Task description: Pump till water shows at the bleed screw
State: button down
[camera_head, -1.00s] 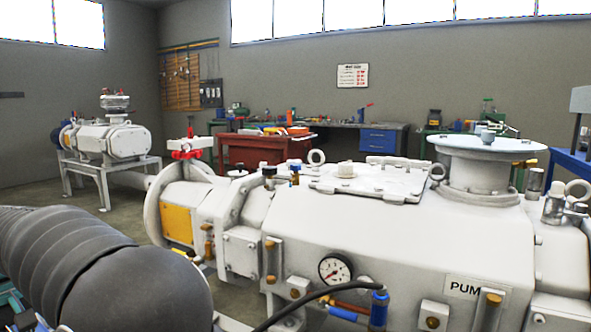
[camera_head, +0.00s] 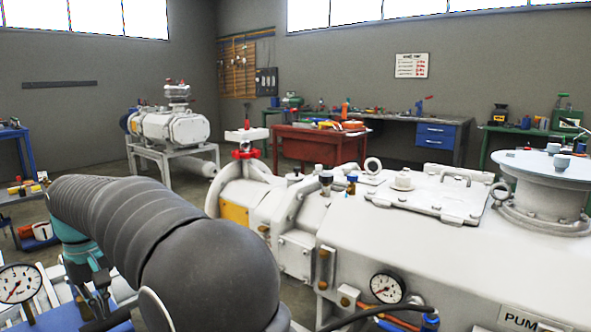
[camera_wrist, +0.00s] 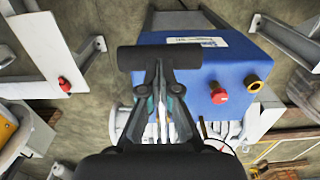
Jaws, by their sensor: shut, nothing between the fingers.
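The white pump (camera_head: 390,240) fills the right of the head view. In the wrist view a blue box (camera_wrist: 230,60) bears a red knob (camera_wrist: 219,93) and a brass ring. My gripper (camera_wrist: 160,72) is shut and empty. A black crossbar (camera_wrist: 140,59) lies at its fingertips in the picture; I cannot tell if they touch. In the head view my gripper (camera_head: 96,292) is low left, partly hidden by my arm.
A round gauge (camera_head: 20,284) stands at the lower left; another gauge (camera_head: 387,288) and a black hose (camera_head: 365,316) are at the pump's front. A smaller white machine (camera_head: 172,128) on a frame and a red cabinet (camera_head: 305,147) stand behind. Open floor lies between.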

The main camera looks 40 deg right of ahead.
jog(key=shift+r, duration=2.6)
notch_tip(320, 180, up, 5)
jog(key=s+d+f+m+t, duration=0.1)
jog(key=s+d+m+t, duration=0.15)
jog(key=s+d, duration=0.9)
jog(key=s+d+f+t, duration=0.1)
jog(key=s+d+f, duration=0.1)
jog(key=s+f, duration=0.4)
jog(key=s+d+f+t, duration=0.2)
jog(key=s+d+f, duration=0.1)
jog(key=s+f, duration=0.4)
jog(key=s, duration=0.3)
jog(key=shift+s+m, duration=0.35)
